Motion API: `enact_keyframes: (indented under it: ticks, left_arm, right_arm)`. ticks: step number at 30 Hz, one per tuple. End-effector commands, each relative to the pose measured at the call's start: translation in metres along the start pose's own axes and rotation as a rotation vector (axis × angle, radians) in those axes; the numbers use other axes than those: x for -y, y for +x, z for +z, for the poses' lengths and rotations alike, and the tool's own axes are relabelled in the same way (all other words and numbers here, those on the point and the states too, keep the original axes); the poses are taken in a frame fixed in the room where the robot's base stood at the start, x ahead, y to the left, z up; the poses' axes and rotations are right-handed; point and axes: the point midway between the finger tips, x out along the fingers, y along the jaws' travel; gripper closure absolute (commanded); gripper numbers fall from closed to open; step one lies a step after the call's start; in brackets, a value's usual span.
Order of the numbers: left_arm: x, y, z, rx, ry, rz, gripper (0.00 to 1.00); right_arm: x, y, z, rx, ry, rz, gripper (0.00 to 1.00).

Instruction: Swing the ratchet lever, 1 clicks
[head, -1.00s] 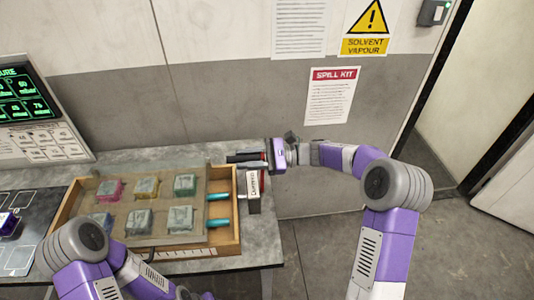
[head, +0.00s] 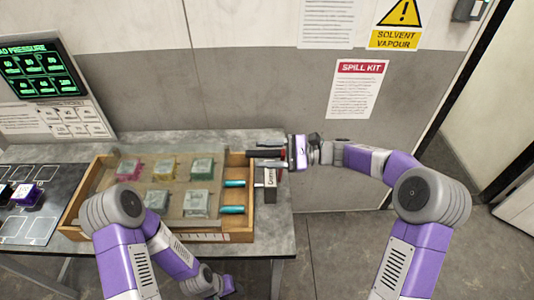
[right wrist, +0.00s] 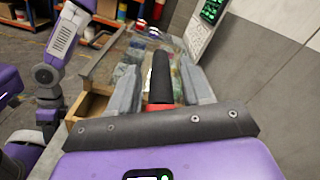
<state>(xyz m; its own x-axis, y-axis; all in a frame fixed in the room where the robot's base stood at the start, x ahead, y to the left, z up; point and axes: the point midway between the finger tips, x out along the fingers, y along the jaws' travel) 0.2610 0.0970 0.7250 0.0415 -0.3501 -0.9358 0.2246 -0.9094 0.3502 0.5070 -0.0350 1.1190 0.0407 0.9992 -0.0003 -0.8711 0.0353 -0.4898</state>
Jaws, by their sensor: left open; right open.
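The ratchet lever has a black handle with a red collar. In the right wrist view the handle (right wrist: 160,78) lies lengthwise between the two grey fingers of my right gripper (right wrist: 162,88), with gaps on both sides. In the head view the lever (head: 266,153) is at the tray's right end, above a small block with a white label (head: 270,177). My right gripper (head: 284,155) reaches it from the right and is open around it. My left gripper (head: 222,286) is open and low, in front of the bench edge, away from the lever. Its fingers are hard to make out.
A wooden tray (head: 238,160) with several coloured blocks under a clear cover and two teal cylinders stands left of the lever. A dark mat (head: 30,232) and a pressure display (head: 40,72) are farther left. The wall (head: 250,90) is close behind the bench.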

Motion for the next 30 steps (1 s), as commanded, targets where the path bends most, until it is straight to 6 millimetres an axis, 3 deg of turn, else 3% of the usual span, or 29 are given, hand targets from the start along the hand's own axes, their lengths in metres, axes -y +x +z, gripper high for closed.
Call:
enact_keyframes:
  ticks: [5,16,30]
  left_arm:
    - [-0.001,-0.001,0.0,0.0,0.0,0.0,0.52]
    - [-0.002,-0.005,0.0,0.0,0.0,0.0,0.52]
    - [-0.002,-0.005,0.0,0.0,0.0,0.0,0.52]
  right_arm:
    - [0.001,-0.013,0.0,-0.001,0.001,-0.003,0.52]
    - [0.001,-0.069,0.0,-0.001,-0.001,-0.002,0.52]
    - [-0.004,-0.078,-0.005,-0.014,0.007,0.003,0.52]
